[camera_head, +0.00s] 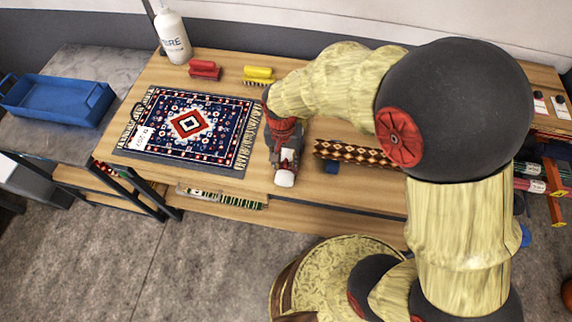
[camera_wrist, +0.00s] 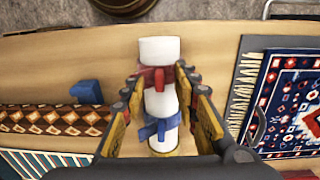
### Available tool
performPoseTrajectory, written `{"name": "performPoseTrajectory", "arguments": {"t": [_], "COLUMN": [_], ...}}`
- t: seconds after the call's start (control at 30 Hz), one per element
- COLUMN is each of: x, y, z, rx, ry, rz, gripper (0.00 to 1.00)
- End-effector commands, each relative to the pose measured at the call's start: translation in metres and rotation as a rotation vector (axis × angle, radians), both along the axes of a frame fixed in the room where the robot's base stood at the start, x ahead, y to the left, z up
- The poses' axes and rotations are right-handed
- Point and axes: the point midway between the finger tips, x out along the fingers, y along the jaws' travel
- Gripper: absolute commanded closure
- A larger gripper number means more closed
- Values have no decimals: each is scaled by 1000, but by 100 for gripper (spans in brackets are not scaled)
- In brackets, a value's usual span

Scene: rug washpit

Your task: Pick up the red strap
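A red strap (camera_wrist: 158,78) is wrapped around a white roll (camera_wrist: 160,102) in the wrist view. A blue strap (camera_wrist: 160,128) is around the same roll, closer to my palm. My gripper (camera_wrist: 159,80) points down over the roll. Its two fingers are apart, one on each side of the roll, with the tips beside the red strap. I cannot tell whether either finger touches it. In the head view my gripper (camera_head: 286,152) covers most of the roll; the roll's white end (camera_head: 285,178) shows in front of it.
A patterned rug (camera_head: 192,118) lies on the wooden table left of my gripper. A brown diamond-patterned strip (camera_head: 350,153) and a small blue block (camera_head: 331,167) are to the right. Red (camera_head: 205,70) and yellow (camera_head: 258,75) brushes and a white bottle (camera_head: 173,38) stand behind.

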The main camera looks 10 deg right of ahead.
Motion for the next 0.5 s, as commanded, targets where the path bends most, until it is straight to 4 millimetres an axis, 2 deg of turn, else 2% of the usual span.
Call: {"name": "performPoseTrajectory", "arguments": {"t": [0.1, 0.5], "x": [0, 0], "y": [0, 0], "z": [1, 1], "rx": [0, 0], "ry": [0, 1], "rz": [0, 0], "gripper": [71, 94]}}
